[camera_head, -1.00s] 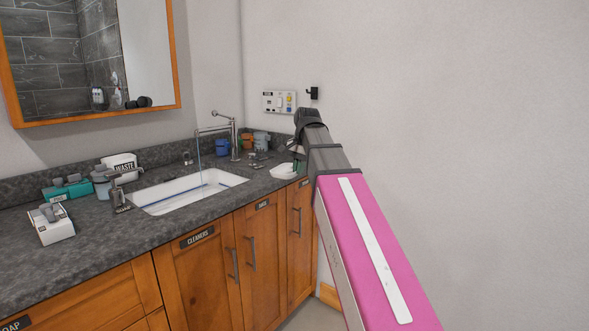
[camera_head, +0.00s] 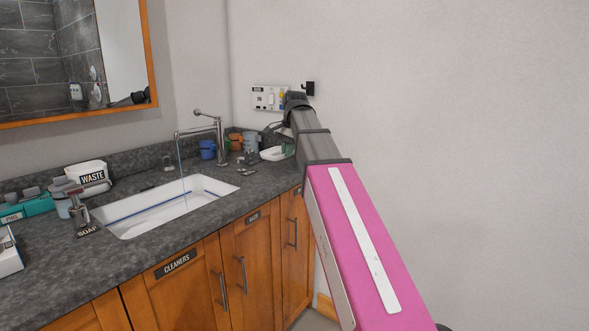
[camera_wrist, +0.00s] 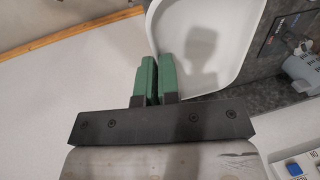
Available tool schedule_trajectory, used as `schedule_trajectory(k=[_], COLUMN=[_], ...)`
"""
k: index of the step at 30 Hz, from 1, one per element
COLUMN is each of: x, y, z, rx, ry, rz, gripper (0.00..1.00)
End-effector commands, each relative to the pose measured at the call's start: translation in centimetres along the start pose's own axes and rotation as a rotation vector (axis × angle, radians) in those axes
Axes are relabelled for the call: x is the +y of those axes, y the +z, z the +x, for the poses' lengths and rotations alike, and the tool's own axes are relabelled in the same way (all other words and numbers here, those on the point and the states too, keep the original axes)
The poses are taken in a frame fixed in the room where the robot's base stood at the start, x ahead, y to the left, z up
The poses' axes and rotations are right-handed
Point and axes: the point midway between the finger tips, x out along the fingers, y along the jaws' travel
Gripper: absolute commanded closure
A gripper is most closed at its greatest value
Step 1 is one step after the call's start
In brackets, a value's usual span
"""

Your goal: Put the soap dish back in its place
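The soap dish, a shallow white tray (camera_wrist: 205,45), fills the upper middle of the wrist view. My gripper's green fingers (camera_wrist: 158,66) are close together with the dish's near-left rim between them. In the head view the dish (camera_head: 273,154) shows small at the far right end of the counter, at the end of my arm. My gripper (camera_head: 288,146) is mostly hidden there behind the arm. The dish looks raised a little, but I cannot tell how far it is above the counter.
A grey stone counter (camera_head: 60,270) holds the sink (camera_head: 165,205) with a running tap (camera_head: 219,140). A soap dispenser (camera_head: 80,210) stands left of the sink.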

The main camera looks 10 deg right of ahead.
Motion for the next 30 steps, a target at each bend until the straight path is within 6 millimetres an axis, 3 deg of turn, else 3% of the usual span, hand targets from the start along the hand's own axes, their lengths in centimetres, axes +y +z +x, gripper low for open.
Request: schedule_trajectory(k=[6, 12, 19, 27, 30], x=[-0.4, -0.5, -0.3, 0.3, 0.4], y=[-4.6, -7.5, -8.2, -8.1, -8.2], z=[2.8, 4.6, 5.5, 8.8, 9.2], rx=[-0.002, -0.001, 0.000, -0.001, 0.000], ry=[0.002, 0.001, 0.000, 0.001, 0.000], rz=[0.003, 0.001, 0.000, -0.001, -0.001], gripper=[1.00, 1.00, 1.00, 1.00, 1.00])
